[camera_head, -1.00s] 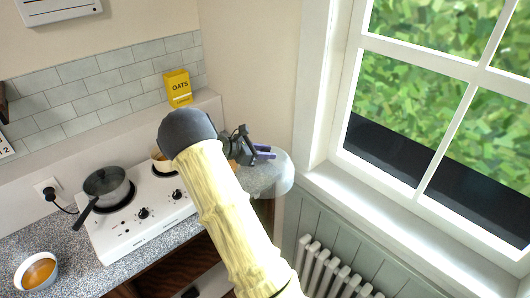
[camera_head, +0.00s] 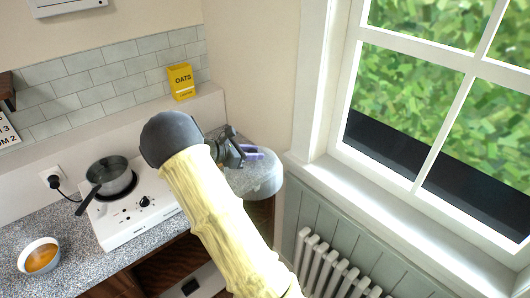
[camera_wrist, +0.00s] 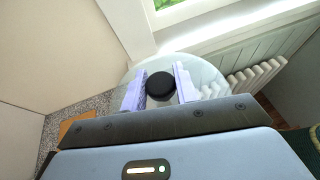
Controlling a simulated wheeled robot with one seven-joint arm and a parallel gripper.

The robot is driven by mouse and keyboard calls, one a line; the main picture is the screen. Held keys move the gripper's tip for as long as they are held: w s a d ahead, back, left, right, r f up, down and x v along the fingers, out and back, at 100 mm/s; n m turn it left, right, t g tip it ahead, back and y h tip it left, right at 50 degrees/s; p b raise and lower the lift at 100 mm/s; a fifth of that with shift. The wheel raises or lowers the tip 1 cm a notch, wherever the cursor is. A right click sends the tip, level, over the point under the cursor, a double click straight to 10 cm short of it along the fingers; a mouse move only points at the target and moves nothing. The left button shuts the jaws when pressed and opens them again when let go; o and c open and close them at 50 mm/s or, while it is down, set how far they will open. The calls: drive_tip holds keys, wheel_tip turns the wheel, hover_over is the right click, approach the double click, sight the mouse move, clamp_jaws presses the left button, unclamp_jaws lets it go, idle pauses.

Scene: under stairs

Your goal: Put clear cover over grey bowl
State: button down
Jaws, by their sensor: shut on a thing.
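My gripper (camera_head: 250,153) is shut on the black knob (camera_wrist: 160,86) of the clear cover (camera_head: 262,182), with one purple finger on each side of it. The cover is a see-through dome and hangs below the fingers, near the counter's right end; it also shows in the wrist view (camera_wrist: 205,76). I cannot tell whether it touches the counter. A light grey bowl (camera_head: 22,262) with orange contents (camera_head: 41,258) stands at the counter's front left in the head view, well apart from the gripper. My arm hides part of the hob and counter.
A white hob (camera_head: 128,228) carries a grey saucepan (camera_head: 108,178) whose handle points front left. A yellow oats box (camera_head: 181,82) stands on the ledge behind. The window (camera_head: 420,130) and the radiator (camera_head: 325,262) are to the right. Speckled counter is free between bowl and hob.

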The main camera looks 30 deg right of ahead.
drive_tip(key=s+a+f+n+t+y+b, duration=0.1)
drive_tip(key=a+f+n+t+b, duration=0.1)
drive_tip(key=a, duration=1)
drive_tip(key=s+a+f+n+t+y+b, duration=0.2)
drive_tip(key=a+n+t+b, duration=0.3)
drive_tip(key=a, duration=0.7)
drive_tip(key=s+a+f+n+t+y+b, duration=0.1)
drive_tip(key=a+f+n+t+b, duration=0.1)
drive_tip(key=a, duration=1)
drive_tip(key=shift+s+a+f+n+t+b, duration=0.35)
drive_tip(key=shift+n+t+b, duration=0.45)
drive_tip(key=shift+t, duration=0.3)
drive_tip(key=shift+w+a, duration=0.1)
drive_tip(key=shift+w, duration=0.1)
